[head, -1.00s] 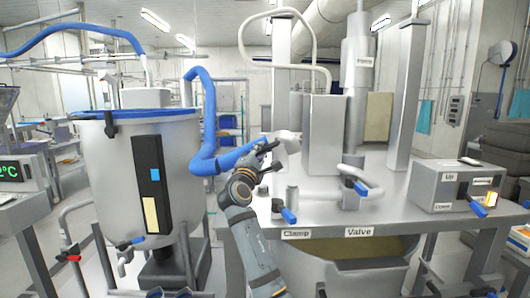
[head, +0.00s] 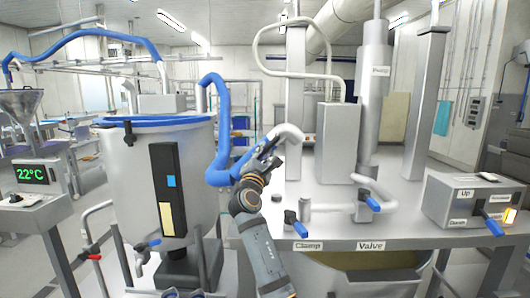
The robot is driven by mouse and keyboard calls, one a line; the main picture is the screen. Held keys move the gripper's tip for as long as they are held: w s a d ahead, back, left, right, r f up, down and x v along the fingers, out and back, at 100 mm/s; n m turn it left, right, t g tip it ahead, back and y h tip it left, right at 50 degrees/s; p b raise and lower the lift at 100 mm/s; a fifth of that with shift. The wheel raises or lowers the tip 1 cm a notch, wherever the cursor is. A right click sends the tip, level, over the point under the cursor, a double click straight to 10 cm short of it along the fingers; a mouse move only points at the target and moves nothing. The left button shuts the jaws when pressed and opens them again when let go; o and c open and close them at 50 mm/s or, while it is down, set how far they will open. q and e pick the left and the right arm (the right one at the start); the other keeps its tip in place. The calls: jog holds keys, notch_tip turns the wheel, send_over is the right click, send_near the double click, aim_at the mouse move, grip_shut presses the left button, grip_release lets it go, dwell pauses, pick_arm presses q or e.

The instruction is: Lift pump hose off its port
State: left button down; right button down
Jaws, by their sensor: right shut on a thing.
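A thick blue hose (head: 213,112) runs from the big grey tank (head: 130,180) at left, bends down and rises to the right. It ends in a pale elbow (head: 288,132) beside the grey pump housing (head: 338,145). My right gripper (head: 265,153) is shut on the hose near this end, just below the pale elbow. The fingers and arm cover part of the hose. I cannot tell whether the elbow touches a port, as the joint is hidden or too small. My left gripper is not in view.
The steel table (head: 400,205) carries blue-handled levers at the Clamp label (head: 308,246) and the Valve label (head: 371,245). A control box (head: 465,200) with Up and Down labels stands at right. A 22°C display (head: 33,174) is at far left. Tall columns rise behind the housing.

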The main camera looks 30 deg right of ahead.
jog(key=shift+r, duration=0.1)
jog(key=c, duration=1.3)
grip_release()
jog(key=shift+a, duration=0.1)
jog(key=v, duration=1.2)
